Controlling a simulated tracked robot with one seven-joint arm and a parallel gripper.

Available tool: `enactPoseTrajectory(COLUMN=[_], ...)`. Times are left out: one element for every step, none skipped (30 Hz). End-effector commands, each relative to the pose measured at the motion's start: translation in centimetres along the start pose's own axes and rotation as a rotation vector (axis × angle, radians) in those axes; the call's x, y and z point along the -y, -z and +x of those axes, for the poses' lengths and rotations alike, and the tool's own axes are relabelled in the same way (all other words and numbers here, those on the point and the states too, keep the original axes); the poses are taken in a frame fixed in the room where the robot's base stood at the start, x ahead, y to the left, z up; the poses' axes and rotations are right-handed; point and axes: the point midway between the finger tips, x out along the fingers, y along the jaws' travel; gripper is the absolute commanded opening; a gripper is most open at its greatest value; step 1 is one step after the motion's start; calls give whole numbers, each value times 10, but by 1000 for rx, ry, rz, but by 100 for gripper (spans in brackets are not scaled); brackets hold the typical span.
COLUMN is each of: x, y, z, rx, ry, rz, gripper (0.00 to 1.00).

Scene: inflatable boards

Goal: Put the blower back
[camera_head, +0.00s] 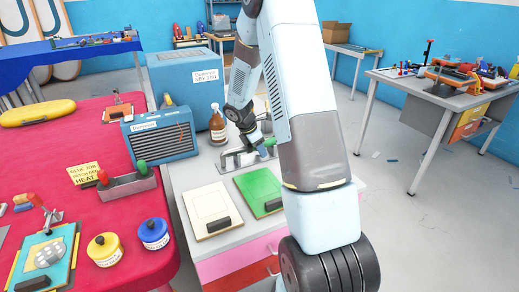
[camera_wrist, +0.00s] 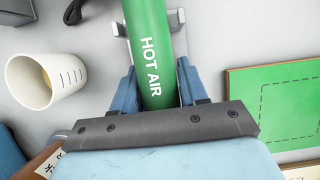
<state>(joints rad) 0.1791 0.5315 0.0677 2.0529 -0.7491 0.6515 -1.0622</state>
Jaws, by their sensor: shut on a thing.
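The blower (camera_wrist: 152,40) is a green tube marked "HOT AIR" in the wrist view. My gripper (camera_wrist: 157,85) is shut on it, with one blue finger on each side. A pale metal holder (camera_wrist: 118,30) shows behind and beside the tube; I cannot tell whether the blower rests in it or is above it. In the head view my gripper (camera_head: 262,146) is low over the grey bench, by a metal stand (camera_head: 232,160). Only a small green bit of the blower (camera_head: 270,142) shows there; my arm hides much of the rest.
A white cup (camera_wrist: 42,78) stands left of the blower. A green board (camera_head: 260,188) and a cream board (camera_head: 208,208) lie on the bench (camera_head: 180,178). A brown bottle (camera_head: 217,128) and a blue heater-like box (camera_head: 160,137) stand close by.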

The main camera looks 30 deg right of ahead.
Motion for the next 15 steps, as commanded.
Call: enactPoseTrajectory(x=[0, 0, 0, 0, 0, 0, 0, 0, 0, 0, 0, 0, 0, 0, 0], y=[0, 0, 0, 0, 0, 0, 0, 0, 0, 0, 0, 0, 0, 0, 0], z=[0, 0, 0, 0, 0, 0, 0, 0, 0, 0, 0, 0, 0, 0, 0], rx=[0, 0, 0, 0, 0, 0, 0, 0, 0, 0, 0, 0, 0, 0, 0], ry=[-1, -1, -1, -1, -1, -1, -1, -1, -1, -1, 0, 0, 0, 0, 0], rz=[0, 0, 0, 0, 0, 0, 0, 0, 0, 0, 0, 0, 0, 0, 0], gripper=[12, 12, 12, 46, 49, 52, 55, 58, 62, 65, 68, 72, 73, 73, 73])
